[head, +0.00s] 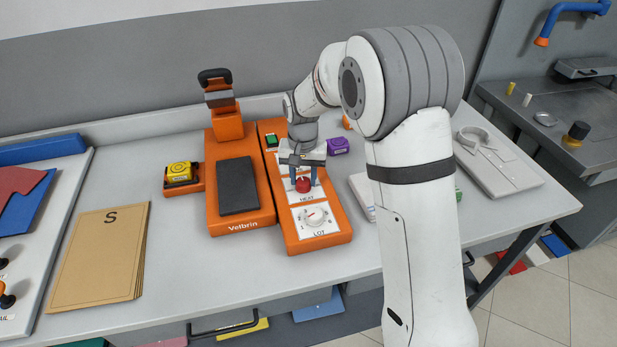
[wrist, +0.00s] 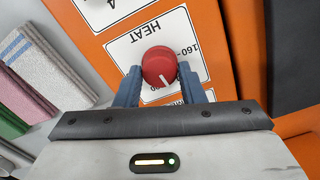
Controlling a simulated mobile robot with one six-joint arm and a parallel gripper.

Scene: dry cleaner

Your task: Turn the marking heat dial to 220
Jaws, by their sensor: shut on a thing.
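The heat dial is a red round knob (wrist: 159,68) on a white plate marked HEAT on the orange marking machine (head: 323,238). It also shows in the head view (head: 303,185). In the wrist view, 160 can be read on the plate beside the knob; other numbers are cut off or hidden. A white pointer line on the knob points down toward my gripper's body. My gripper (wrist: 164,88) is above the machine with its two blue-grey fingers closed on the sides of the red knob. Below HEAT, a white dial marked LOT (head: 315,216) shows in the head view.
An orange Velbrin press (head: 240,207) with a dark pad stands left of the machine. A yellow item (head: 180,173) sits at its left, a purple item (head: 338,146) right of my gripper. Brown S folders (head: 98,255) lie at the left. Folded cloths (wrist: 45,65) lie beside the machine.

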